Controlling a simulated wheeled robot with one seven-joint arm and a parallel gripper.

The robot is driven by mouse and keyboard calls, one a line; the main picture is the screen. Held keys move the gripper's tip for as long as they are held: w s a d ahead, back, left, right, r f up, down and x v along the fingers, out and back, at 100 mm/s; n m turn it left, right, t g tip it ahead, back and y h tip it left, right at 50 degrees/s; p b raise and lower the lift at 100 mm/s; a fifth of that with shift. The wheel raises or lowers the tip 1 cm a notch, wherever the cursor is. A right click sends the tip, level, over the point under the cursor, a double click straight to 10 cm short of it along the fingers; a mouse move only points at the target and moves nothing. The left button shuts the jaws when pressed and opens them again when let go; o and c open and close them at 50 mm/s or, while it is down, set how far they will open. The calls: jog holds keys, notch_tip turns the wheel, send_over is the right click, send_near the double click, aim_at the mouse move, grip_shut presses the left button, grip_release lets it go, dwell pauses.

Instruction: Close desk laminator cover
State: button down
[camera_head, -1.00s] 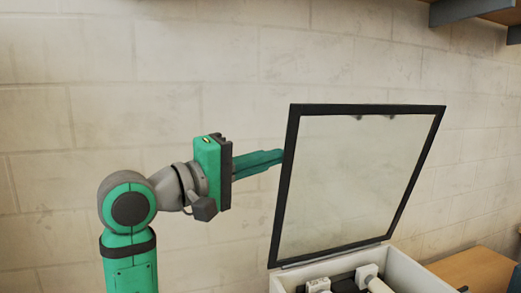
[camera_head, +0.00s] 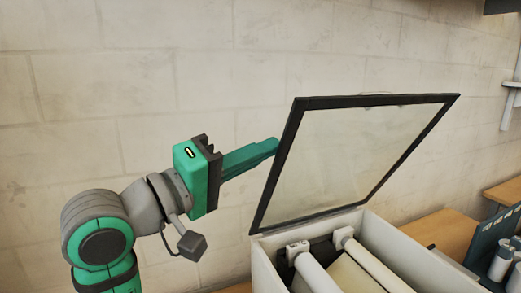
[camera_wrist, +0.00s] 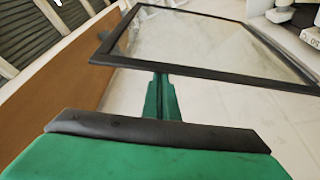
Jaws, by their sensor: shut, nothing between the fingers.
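The laminator cover (camera_head: 355,155) is a clear panel in a dark frame, raised and tilted over the back of the white laminator body (camera_head: 263,265). It also shows in the wrist view (camera_wrist: 190,40). The body is open, with white rollers (camera_head: 318,272) inside. My gripper (camera_head: 276,146) is shut and empty, its green fingers pointing right at the cover's left frame edge. In the wrist view my fingers (camera_wrist: 160,82) reach to the dark frame edge and their tips appear partly hidden by it. I cannot tell whether they touch it.
A wooden table (camera_head: 430,232) extends right of the laminator. A dark rack (camera_head: 488,240) with pale cylinders stands at the right. A pale brick wall (camera_head: 120,90) is behind. A wall shelf (camera_head: 512,90) is at the far right.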

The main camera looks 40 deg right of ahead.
jog(key=shift+a, duration=0.1)
jog(key=a+f, duration=0.1)
jog(key=a, duration=0.6)
jog(key=w+d+r+m+g+y, duration=0.55)
jog(key=d+r+g, duration=0.25)
jog(key=d+r, duration=0.35)
jog(key=s+d+f, duration=0.2)
jog(key=s+d, duration=0.6)
jog(key=shift+s+d+f, duration=0.2)
